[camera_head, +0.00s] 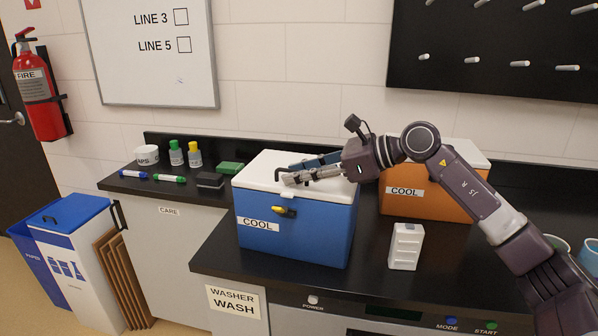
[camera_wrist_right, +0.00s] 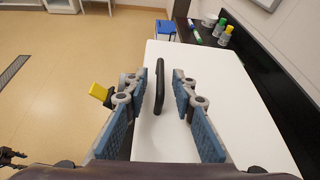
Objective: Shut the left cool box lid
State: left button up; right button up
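The left cool box (camera_head: 300,235) is blue, with a COOL label and a yellow latch (camera_head: 285,211) on its front. Its white lid (camera_head: 262,168) lies flat over the body in the head view; I cannot tell whether it is fully seated. The lid has a black handle (camera_wrist_right: 159,86). My right gripper (camera_head: 287,178) is over the lid, its fingers on either side of the handle. In the right wrist view the fingers (camera_wrist_right: 159,100) are apart, with a gap on each side of the handle. The yellow latch also shows there (camera_wrist_right: 99,92). My left gripper does not show in the head view.
An orange cool box (camera_head: 425,203) stands to the right, partly behind my right arm. A white block-like container (camera_head: 406,246) stands on the black counter in front of it. Bottles (camera_head: 195,154), markers (camera_head: 168,179) and a black box (camera_head: 209,181) are at the left.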

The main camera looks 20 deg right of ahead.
jog(key=shift+r, duration=0.1)
jog(key=shift+s+d, duration=0.1)
jog(key=v, duration=1)
jog(key=shift+d, duration=0.15)
jog(key=shift+v, duration=0.75)
jog(key=shift+s, duration=0.1)
